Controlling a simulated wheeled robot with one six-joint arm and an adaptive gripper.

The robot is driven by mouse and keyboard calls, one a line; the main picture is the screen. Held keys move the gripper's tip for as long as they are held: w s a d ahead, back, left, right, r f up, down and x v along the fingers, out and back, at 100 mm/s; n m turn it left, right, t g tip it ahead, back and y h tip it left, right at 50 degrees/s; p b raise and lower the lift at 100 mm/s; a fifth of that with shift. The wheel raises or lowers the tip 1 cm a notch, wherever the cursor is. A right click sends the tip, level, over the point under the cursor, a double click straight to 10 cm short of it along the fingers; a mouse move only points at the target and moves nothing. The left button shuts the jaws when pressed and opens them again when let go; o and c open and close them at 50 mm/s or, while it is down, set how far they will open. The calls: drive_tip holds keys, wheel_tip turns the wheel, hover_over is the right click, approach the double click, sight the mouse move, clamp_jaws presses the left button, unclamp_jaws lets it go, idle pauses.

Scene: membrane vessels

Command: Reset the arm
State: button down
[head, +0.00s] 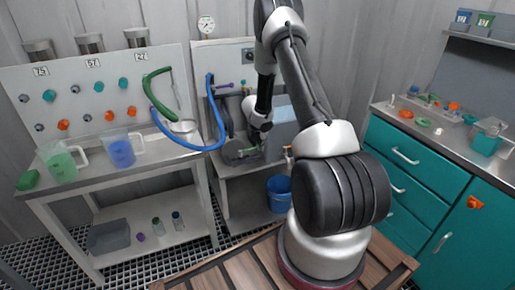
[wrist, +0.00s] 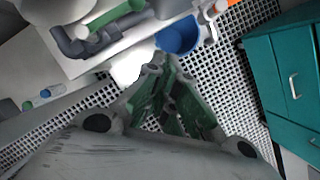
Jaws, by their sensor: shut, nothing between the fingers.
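My arm rises from its base and folds over toward the back of the room in the head view. My gripper (head: 255,150) hangs low at the middle bench there, small and partly lost against the clutter. In the wrist view my gripper (wrist: 163,75) shows its green-padded fingers drawn together, with nothing between them. Below the fingertips are grid flooring and a blue bucket (wrist: 178,36).
A left bench (head: 150,165) carries a green-liquid jug (head: 62,163) and a blue-liquid jug (head: 121,151). A blue hose (head: 216,125) hangs close left of my gripper. The blue bucket (head: 279,190) stands below. Teal drawers (head: 405,155) stand right.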

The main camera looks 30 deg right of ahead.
drive_tip(key=s+d+r+m+g+h, duration=0.25)
drive_tip(key=s+d+m, duration=0.25)
drive_tip(key=s+m, duration=0.3)
drive_tip(key=s+r+m+g, duration=0.3)
drive_tip(key=s+r+m, duration=0.75)
drive_tip(key=r, duration=0.45)
drive_tip(key=s+a+r+m+t+y, duration=0.6)
drive_tip(key=s+a+r+m+t, duration=0.1)
drive_tip(key=s+a+r, duration=1.4)
drive_tip(key=shift+a+v, duration=0.2)
drive_tip(key=shift+v, duration=1)
